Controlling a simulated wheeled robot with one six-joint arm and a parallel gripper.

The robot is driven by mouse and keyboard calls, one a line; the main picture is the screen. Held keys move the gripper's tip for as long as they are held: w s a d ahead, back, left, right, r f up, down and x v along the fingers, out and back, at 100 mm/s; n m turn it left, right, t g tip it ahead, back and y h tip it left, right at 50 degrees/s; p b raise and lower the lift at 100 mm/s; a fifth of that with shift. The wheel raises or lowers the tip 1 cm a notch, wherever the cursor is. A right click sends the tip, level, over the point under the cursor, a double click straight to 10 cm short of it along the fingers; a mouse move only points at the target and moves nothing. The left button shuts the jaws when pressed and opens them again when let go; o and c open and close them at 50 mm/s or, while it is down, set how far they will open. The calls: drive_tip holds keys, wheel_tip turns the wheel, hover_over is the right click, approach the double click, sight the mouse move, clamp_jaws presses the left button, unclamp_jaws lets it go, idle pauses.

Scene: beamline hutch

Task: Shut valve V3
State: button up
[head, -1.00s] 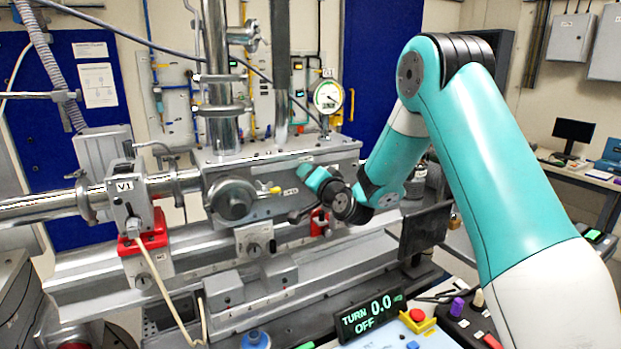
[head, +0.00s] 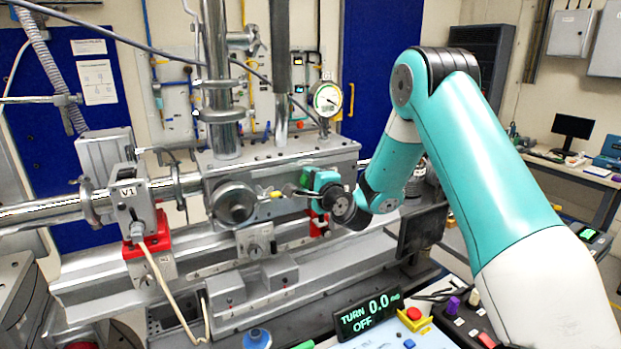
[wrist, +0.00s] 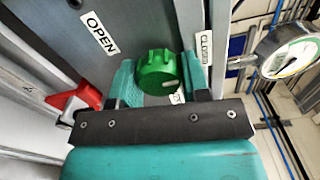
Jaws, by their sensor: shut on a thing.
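A ribbed green valve knob (wrist: 155,75) sits on a grey metal face in the wrist view, with a white index mark towards its lower right. An OPEN label (wrist: 101,34) is to its left and a partly hidden CLOSED label (wrist: 206,46) to its right. My gripper (wrist: 157,80) is shut on the green knob, one teal finger on each side. In the head view my gripper (head: 318,184) is at the right front of the grey chamber block (head: 265,172). It hides most of the knob there, and I cannot read a V3 label.
A red lever (wrist: 80,99) is left of my gripper in the wrist view. A pressure gauge (wrist: 288,50) is at the right. In the head view a round flange (head: 235,204), a thin handle with a yellow tip and a dark screen (head: 421,230) are close to my gripper.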

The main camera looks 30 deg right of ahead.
drive_tip(key=shift+m, duration=0.6)
drive_tip(key=o, duration=0.9)
drive_tip(key=s+b, duration=1.7)
drive_tip(key=shift+s, duration=0.2)
